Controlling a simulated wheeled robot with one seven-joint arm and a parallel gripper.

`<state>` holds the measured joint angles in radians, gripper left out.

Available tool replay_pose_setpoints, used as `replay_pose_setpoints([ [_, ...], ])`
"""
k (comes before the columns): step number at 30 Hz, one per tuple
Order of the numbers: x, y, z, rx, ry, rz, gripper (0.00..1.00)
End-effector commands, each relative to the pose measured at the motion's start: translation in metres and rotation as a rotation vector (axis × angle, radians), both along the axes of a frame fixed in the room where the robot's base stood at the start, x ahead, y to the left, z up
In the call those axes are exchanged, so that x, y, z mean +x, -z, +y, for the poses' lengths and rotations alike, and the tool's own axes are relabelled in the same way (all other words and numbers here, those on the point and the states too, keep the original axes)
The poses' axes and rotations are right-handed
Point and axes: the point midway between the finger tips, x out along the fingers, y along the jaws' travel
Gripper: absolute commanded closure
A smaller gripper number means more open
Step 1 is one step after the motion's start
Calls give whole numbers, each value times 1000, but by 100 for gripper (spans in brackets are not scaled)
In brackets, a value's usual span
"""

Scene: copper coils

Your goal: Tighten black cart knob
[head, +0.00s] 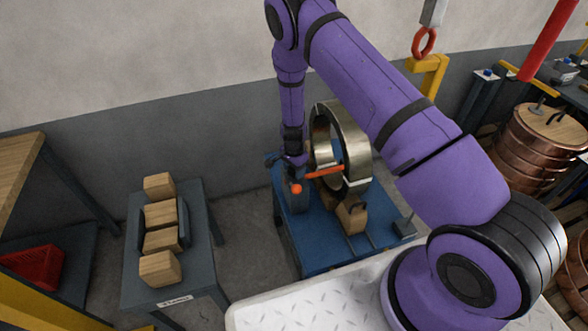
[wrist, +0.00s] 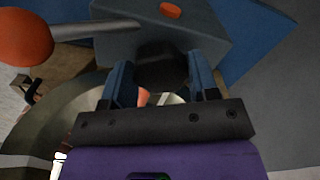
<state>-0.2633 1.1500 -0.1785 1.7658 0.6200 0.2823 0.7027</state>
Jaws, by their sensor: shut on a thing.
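The black cart knob (wrist: 160,66) is a dark, rounded knob by a grey block (wrist: 112,42) in the wrist view. My gripper (wrist: 160,80) has its two blue-grey fingers on either side of the knob and is shut on it. In the head view my gripper (head: 291,164) points down at the left side of the blue cart (head: 325,258). The knob cannot be made out there behind the gripper. The grey block also shows in the head view (head: 297,202), below the gripper.
A metal ring coil (head: 357,150) stands on the cart, close right of my gripper, with a wooden block (head: 351,216) in front. A table with wooden blocks (head: 160,268) stands left; copper coils (head: 530,150) stand right.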

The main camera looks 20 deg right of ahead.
Motion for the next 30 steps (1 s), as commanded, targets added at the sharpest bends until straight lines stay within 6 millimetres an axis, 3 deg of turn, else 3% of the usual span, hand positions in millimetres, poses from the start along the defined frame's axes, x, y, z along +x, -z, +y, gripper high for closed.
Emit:
replay_pose_setpoints([
  [6, 1, 0, 0, 0, 2, -2, 69],
  [7, 1, 0, 0, 0, 2, -2, 41],
  [10, 1, 0, 0, 0, 1, -1, 20],
  [22, 0, -8, 0, 0, 0, -1, 20],
  [30, 1, -55, 0, 0, -1, -3, 20],
])
